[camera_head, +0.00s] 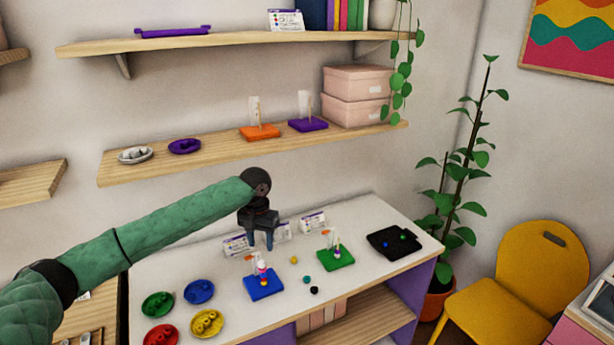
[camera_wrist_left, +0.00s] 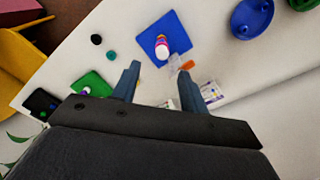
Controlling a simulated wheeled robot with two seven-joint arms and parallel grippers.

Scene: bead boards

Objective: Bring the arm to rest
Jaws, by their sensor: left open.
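My left gripper (camera_head: 259,240) is open and empty, raised above the white table (camera_head: 185,262) near its back edge, behind the blue bead board (camera_head: 264,285). The blue board carries a post with stacked beads, and it also shows in the left wrist view (camera_wrist_left: 165,38), beyond the fingertips. In the left wrist view my left gripper (camera_wrist_left: 160,85) has its two fingers well apart with nothing between them. A green bead board (camera_head: 336,259) with a beaded post stands to the right. My right gripper is not in view.
Blue (camera_head: 199,291), green (camera_head: 158,304), red (camera_head: 161,336) and yellow (camera_head: 207,323) dishes sit at the table's left. A black tray (camera_head: 391,243) is at the right. Loose beads, such as a black one (camera_head: 314,290), lie between the boards. A wooden shelf (camera_head: 215,168) hangs above the table.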

